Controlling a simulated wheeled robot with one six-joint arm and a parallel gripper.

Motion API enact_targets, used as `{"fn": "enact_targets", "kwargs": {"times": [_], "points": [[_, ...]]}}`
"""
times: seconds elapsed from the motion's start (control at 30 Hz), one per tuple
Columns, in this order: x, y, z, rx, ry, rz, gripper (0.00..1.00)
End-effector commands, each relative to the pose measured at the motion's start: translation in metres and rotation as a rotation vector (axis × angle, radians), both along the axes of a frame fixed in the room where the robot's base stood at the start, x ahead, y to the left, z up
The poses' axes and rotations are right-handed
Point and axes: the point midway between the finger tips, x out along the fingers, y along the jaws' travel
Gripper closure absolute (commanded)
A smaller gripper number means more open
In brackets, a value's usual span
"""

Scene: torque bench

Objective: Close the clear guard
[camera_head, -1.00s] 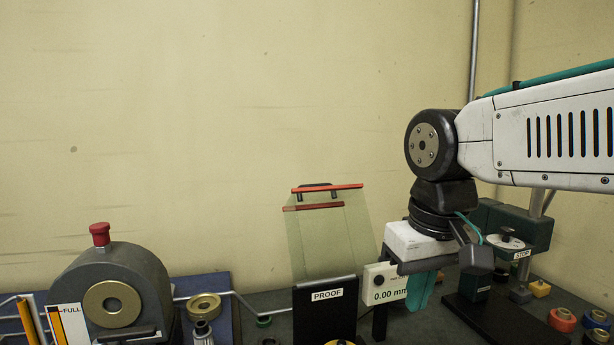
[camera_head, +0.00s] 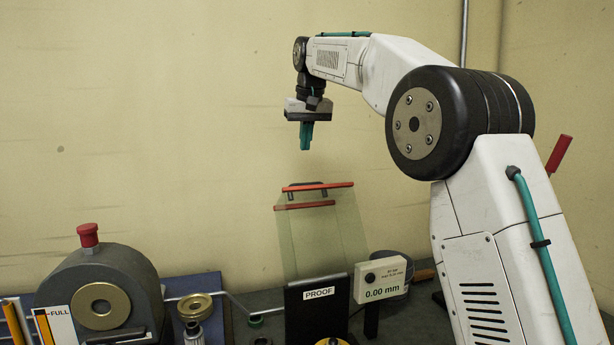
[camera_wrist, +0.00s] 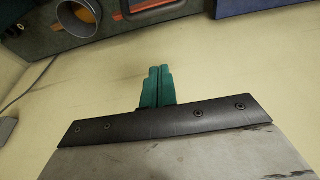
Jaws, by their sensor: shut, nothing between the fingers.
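The clear guard (camera_head: 322,240) stands raised above the black PROOF block (camera_head: 317,310) in the head view. It is a pale, see-through panel, tilted a little, with a red bar (camera_head: 318,187) and black fittings along its top edge. My gripper (camera_head: 306,149) hangs above the red bar, pointing down, apart from it. Its teal fingers are together with nothing between them; they also show shut in the wrist view (camera_wrist: 157,70). The wrist view does not clearly show the guard.
A white 0.00 mm readout (camera_head: 383,279) stands right of the PROOF block. A grey rounded housing with a red knob (camera_head: 88,235) and a brass-topped part (camera_head: 195,306) stand at left. A red handle (camera_head: 558,154) shows at right. The wall behind is bare.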

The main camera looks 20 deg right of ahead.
Motion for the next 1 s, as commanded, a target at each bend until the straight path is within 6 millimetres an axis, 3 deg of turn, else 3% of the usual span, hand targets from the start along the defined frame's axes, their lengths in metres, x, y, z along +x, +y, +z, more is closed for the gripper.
{"fn": "enact_targets", "kwargs": {"times": [0.17, 0.53, 0.7, 1.0], "points": [[0.007, 0.0, -0.022, 0.0, 0.002, 0.0, 1.0], [0.028, -0.001, -0.097, 0.0, 0.002, 0.0, 1.0], [0.002, 0.0, -0.09, 0.0, -0.002, 0.0, 1.0], [-0.012, 0.0, -0.091, 0.0, -0.001, 0.0, 1.0]]}}
